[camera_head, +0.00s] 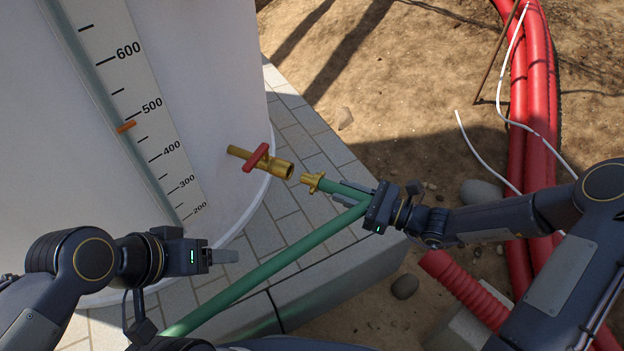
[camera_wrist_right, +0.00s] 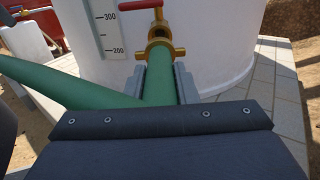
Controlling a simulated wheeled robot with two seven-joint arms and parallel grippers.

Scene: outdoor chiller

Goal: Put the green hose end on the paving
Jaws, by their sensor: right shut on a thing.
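The green hose (camera_head: 274,262) runs from the lower left up to my right gripper (camera_head: 352,192). My right gripper is shut on the hose just behind its brass end fitting (camera_head: 313,182); the grip also shows in the right wrist view (camera_wrist_right: 160,85). The brass fitting (camera_wrist_right: 160,48) is held in the air, close to the mouth of the brass tap (camera_head: 272,165) on the white tank; a small gap shows between them in the head view. My left gripper (camera_head: 224,256) is empty in front of the tank; whether its fingers are apart is unclear. The paving (camera_head: 290,137) lies around the tank's foot.
The white tank (camera_head: 225,60) with a level scale and red tap handle (camera_head: 256,157) fills the left. Red pipes (camera_head: 540,110) and a white cable (camera_head: 483,160) lie on dirt at right. A red corrugated pipe (camera_head: 465,287) and stones lie by the paving edge.

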